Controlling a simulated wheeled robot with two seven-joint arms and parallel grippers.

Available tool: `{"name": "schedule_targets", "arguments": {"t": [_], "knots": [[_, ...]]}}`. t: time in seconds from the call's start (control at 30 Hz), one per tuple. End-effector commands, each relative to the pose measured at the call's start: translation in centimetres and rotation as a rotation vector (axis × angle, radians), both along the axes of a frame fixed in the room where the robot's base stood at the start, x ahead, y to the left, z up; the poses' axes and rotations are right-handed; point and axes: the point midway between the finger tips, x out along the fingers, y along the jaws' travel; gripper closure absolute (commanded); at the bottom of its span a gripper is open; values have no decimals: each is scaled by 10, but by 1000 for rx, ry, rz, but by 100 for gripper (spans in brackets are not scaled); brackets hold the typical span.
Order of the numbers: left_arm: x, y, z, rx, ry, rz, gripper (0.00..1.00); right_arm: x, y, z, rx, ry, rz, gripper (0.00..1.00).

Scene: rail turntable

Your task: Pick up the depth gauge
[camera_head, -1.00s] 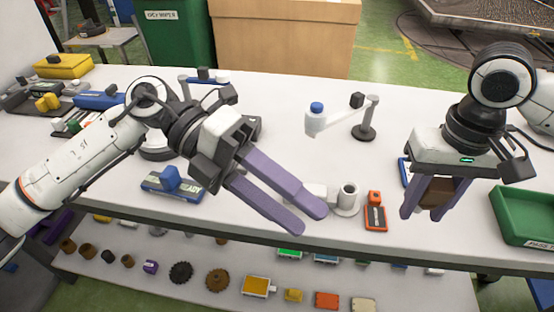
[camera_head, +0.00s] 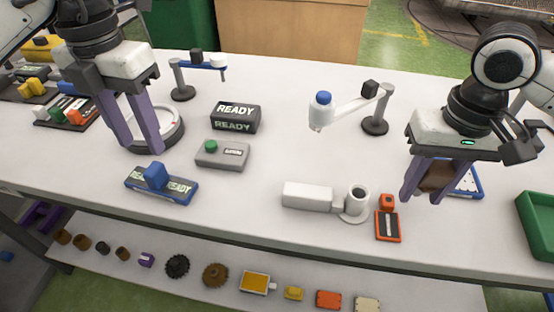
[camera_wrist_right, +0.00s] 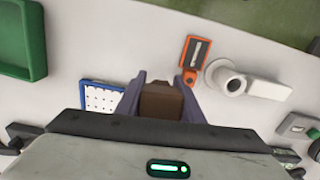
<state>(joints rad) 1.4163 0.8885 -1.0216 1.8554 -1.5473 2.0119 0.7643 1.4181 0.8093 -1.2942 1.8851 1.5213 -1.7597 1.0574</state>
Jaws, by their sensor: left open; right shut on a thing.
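An orange-red device with a dark slotted face (camera_head: 387,222), perhaps the depth gauge, lies flat near the table's front edge, right of a white cylinder fixture. It also shows in the right wrist view (camera_wrist_right: 195,56). My right gripper (camera_head: 423,192) is shut on a brown block (camera_head: 436,178), held to the right of the orange device and apart from it. The block sits between the fingers in the right wrist view (camera_wrist_right: 160,100). My left gripper (camera_head: 141,142) is open and empty, over a round white dial-like base (camera_head: 172,134) at the left.
A white fixture with an upright hollow cylinder (camera_head: 356,202) stands beside the orange device. A blue-edged white panel (camera_head: 468,182) lies behind the right gripper. A green tray (camera_head: 537,225) is at the right. A READY box (camera_head: 235,117) and a grey button box (camera_head: 222,155) stand left of centre.

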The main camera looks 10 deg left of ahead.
Motion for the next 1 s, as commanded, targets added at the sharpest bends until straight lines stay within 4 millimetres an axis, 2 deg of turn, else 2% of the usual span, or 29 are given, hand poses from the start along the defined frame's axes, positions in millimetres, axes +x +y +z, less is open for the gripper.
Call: {"name": "schedule_targets", "arguments": {"t": [0.03,0.1,0.37,0.7,1.0], "knots": [[-1,-1,-13,-2,4,-2,59,0,0,-5,0,-1,0,100],[-1,-1,-23,-2,3,-2,59,0,0,-7,0,-1,0,100],[0,-1,-40,-3,1,-3,59,0,0,-11,0,-1,0,100],[-1,1,-83,-3,2,-4,59,0,0,-19,1,-1,0,100],[-1,1,-86,-3,0,-4,61,0,0,-19,0,-1,0,100]]}}
